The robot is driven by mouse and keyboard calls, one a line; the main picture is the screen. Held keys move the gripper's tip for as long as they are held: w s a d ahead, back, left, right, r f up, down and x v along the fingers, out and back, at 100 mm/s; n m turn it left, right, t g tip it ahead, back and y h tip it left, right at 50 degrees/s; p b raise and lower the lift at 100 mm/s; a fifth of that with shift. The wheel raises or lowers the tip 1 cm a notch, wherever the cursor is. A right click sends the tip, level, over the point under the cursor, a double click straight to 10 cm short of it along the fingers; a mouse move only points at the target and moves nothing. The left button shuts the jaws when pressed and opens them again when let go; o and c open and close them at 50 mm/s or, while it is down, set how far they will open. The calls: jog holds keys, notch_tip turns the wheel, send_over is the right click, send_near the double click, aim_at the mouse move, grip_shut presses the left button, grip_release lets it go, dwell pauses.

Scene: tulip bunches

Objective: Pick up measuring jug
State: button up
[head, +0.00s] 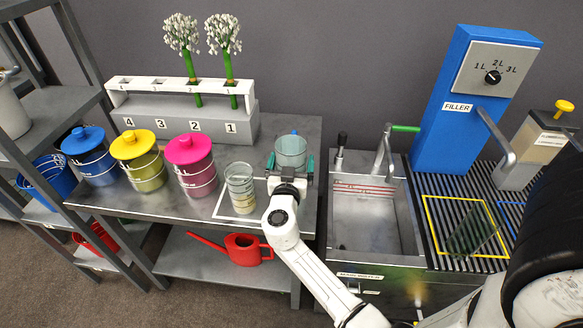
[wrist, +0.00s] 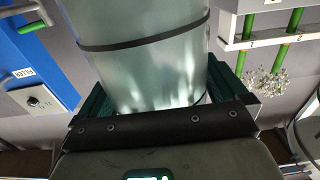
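The measuring jug (head: 291,150) is a clear, pale teal cylinder near the back right of the metal table. In the wrist view the jug (wrist: 150,60) fills the middle and shows dark bands. My gripper (head: 290,167) reaches it from the front, with a dark green finger on each side. In the wrist view my gripper (wrist: 158,98) shows no clear gap between fingers and jug wall, so it looks shut on the jug. The jug's base is hidden by the gripper, and I cannot tell whether it touches the table.
A clear graduated beaker (head: 241,188) stands close left of my gripper. Pink (head: 192,165), yellow (head: 138,160) and blue (head: 89,156) lidded canisters stand farther left. A flower rack (head: 185,115) is behind. The sink (head: 372,215) and blue filler (head: 460,100) are right. A glass piece (head: 470,236) is there.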

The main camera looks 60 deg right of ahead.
aim_at(292, 149)
jog(key=c, duration=1.5)
jog(key=shift+r, duration=0.1)
jog(key=shift+c, duration=0.2)
jog(key=shift+r, duration=0.1)
notch_tip(292, 149, up, 3)
jog(key=shift+w+a+f+b, duration=0.1)
jog(key=shift+f+b, duration=0.05)
jog(key=shift+b, duration=0.15)
jog(key=s+a+r, duration=0.1)
jog(key=r, duration=0.1)
jog(key=s+a+r, duration=0.1)
jog(key=r, duration=0.1)
jog(key=s+a+r, duration=0.1)
jog(key=r, duration=0.1)
jog(key=shift+s+a, duration=0.25)
jog(key=shift+s, duration=0.05)
jog(key=s+a+r+b, duration=0.1)
jog(key=s+a+r, duration=0.3)
jog(key=s+a, duration=0.2)
jog(key=w+d+r, duration=0.1)
jog(key=w, duration=0.6)
jog(key=w+d+r+b, duration=0.1)
jog(key=w+d, duration=0.1)
jog(key=w, duration=0.5)
jog(key=shift+w+d+r, duration=0.25)
jog(key=shift+r, duration=0.15)
